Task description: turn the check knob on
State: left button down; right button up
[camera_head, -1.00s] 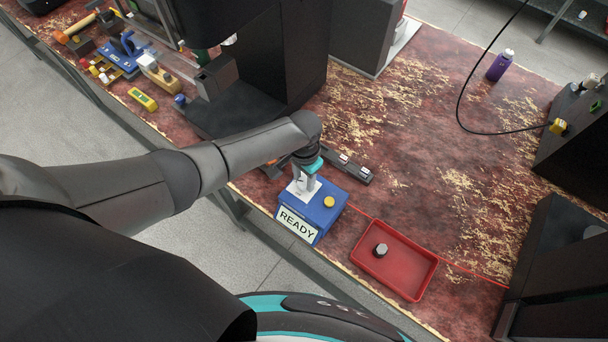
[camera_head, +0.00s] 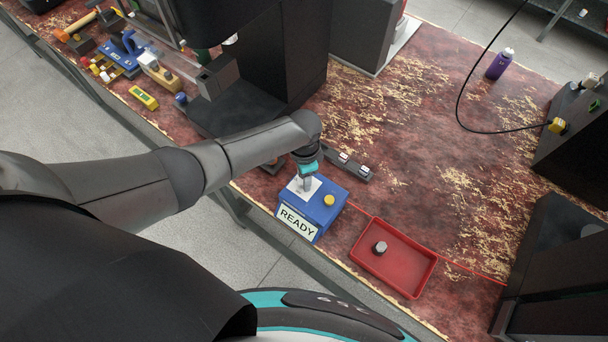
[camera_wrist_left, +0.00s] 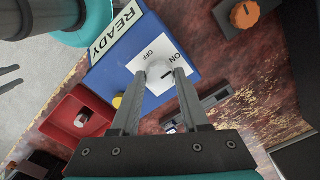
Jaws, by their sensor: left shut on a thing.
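The blue box (camera_head: 326,212) stands near the table's front edge, with a READY label (camera_head: 297,223) on its front and a yellow button (camera_head: 328,200) on top. It also shows in the left wrist view (camera_wrist_left: 112,76). Its white dial plate (camera_wrist_left: 176,50) reads OFF and ON. The pale round check knob (camera_wrist_left: 158,70) sits on this plate, partly hidden by the fingers; which mark it points to I cannot tell. My left gripper (camera_head: 306,184) reaches down from above, its fingertips (camera_wrist_left: 160,76) shut on the knob from both sides. My right gripper is not in view.
A red tray (camera_head: 414,286) holding a small grey cylinder (camera_head: 380,248) lies to the right of the box. A dark bar with switches (camera_head: 349,166) lies behind it. An orange knob (camera_wrist_left: 244,14) on a dark block shows in the wrist view. The table's middle right is clear.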

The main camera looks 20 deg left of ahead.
pick_arm(q)
jog(key=shift+c, duration=2.1)
grip_release()
jog(key=shift+r, duration=0.1)
notch_tip(320, 180, up, 15)
jog(key=p, duration=0.3)
